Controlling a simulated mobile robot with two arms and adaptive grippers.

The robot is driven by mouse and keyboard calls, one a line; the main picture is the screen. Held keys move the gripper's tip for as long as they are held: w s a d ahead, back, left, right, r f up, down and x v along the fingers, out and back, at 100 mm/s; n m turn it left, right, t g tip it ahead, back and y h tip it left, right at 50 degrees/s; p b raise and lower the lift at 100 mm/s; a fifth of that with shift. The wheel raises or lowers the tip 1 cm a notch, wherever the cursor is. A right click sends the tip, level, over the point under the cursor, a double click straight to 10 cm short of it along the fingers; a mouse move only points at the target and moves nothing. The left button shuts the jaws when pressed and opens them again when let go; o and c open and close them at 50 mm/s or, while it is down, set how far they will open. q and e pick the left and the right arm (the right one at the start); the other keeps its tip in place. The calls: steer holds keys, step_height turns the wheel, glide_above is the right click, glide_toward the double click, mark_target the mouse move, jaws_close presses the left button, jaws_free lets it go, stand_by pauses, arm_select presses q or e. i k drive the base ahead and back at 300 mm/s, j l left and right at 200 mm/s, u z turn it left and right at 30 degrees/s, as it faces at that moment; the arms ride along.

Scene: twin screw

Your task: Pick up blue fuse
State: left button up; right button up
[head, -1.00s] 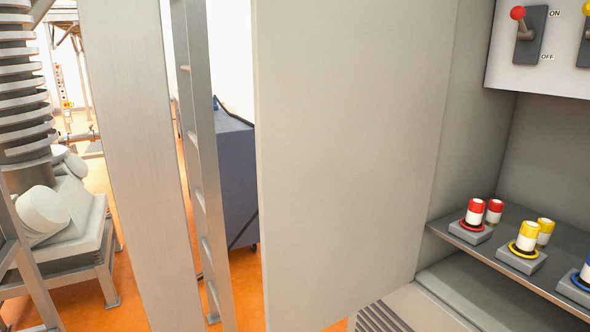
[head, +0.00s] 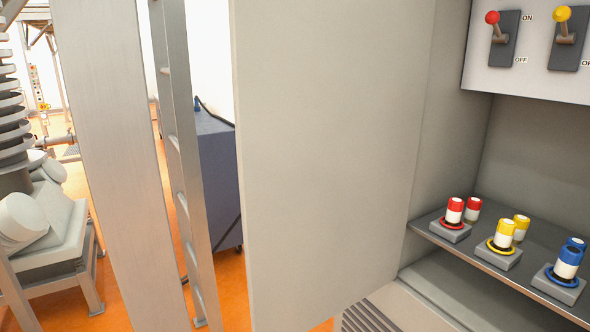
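In the head view a blue-and-white fuse (head: 567,262) stands upright in a grey base with a blue ring, at the right end of the visible shelf. A second blue-topped fuse (head: 577,243) stands just behind it, mostly hidden by the front one. Neither of my grippers is in view.
The grey shelf (head: 455,248) also bears red fuses (head: 454,211) and yellow fuses (head: 505,234). Above it is a panel with a red-knobbed switch (head: 502,36) and a yellow-knobbed switch (head: 568,37). A large grey cabinet door (head: 330,150) stands open left of the shelf.

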mark_target(569, 261)
steer(key=z, duration=1.3)
